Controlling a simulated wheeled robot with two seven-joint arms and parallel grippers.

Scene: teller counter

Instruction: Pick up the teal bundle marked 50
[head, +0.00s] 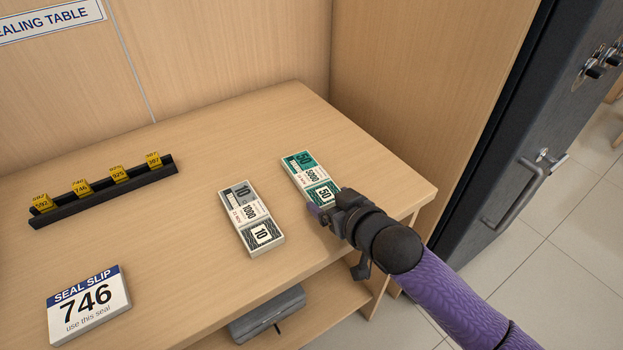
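The teal bundle marked 50 (305,168) lies flat on the wooden table, with a white band reading 5000 across its middle. My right gripper (325,210) is at the bundle's near end, and its arm comes in from the lower right. The fingertips overlap the near corner of the bundle in the picture. I cannot tell whether they touch it, or whether the fingers are open or shut. My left gripper is not in view.
A grey bundle marked 10 (239,197) lies left of the teal one. A black rack (108,193) holds several yellow numbered seals. A SEAL SLIP sign reading 746 (88,304) stands front left. The table top (280,110) is clear behind the bundles. A dark grey object (268,312) sits on the lower shelf.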

